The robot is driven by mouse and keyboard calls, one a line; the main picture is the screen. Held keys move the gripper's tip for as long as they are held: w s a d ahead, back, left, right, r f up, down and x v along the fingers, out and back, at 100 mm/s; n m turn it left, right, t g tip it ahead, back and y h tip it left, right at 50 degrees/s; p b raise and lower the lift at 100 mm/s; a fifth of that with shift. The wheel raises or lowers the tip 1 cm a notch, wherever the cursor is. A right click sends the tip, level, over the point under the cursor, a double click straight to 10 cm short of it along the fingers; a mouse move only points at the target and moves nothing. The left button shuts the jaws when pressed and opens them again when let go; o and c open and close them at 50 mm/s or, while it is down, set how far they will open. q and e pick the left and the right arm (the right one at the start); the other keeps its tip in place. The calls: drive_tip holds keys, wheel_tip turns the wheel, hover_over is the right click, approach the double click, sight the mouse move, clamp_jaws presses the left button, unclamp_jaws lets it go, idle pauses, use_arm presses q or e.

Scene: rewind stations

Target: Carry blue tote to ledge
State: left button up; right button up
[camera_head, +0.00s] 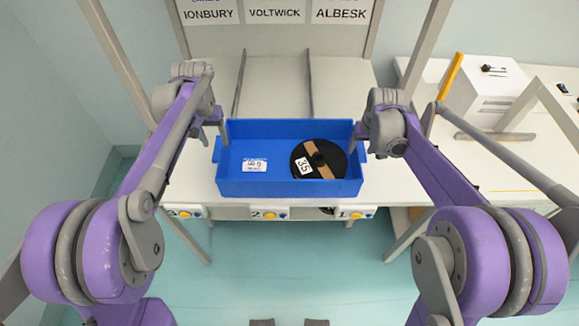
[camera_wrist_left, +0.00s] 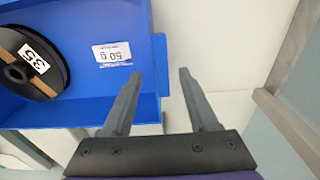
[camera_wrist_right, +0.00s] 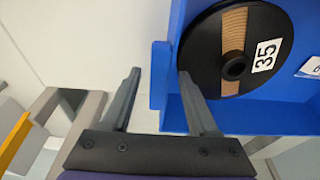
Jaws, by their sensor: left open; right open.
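The blue tote (camera_head: 285,188) sits on the white table in front of me, its side tabs at left and right. Inside lie a black spool (camera_head: 332,148) marked 35 with a brown band and a white label (camera_head: 254,165), which also shows in the left wrist view (camera_wrist_left: 111,53). My left gripper (camera_head: 217,138) is open at the left tab (camera_wrist_left: 161,65), which shows between its fingers. My right gripper (camera_head: 359,142) is open at the right tab (camera_wrist_right: 158,75), also between its fingers. I cannot tell whether any finger touches. I cannot clearly pick out the ledge.
A back panel (camera_head: 280,38) carries signs IONBURY, VOLTWICK and ALBESK. Two thin dividers (camera_head: 310,85) run along the table behind the tote. Numbered yellow-knob units (camera_head: 270,213) line the front edge. A white box (camera_head: 485,88) stands on the right table.

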drive_tip(key=shift+r, duration=0.1)
use_arm(q)
wheel_tip(320, 180, up, 10)
drive_tip(key=shift+s, duration=0.35)
use_arm(e)
drive_tip(key=v, duration=1.2)
use_arm(q)
drive_tip(key=shift+f, duration=0.1)
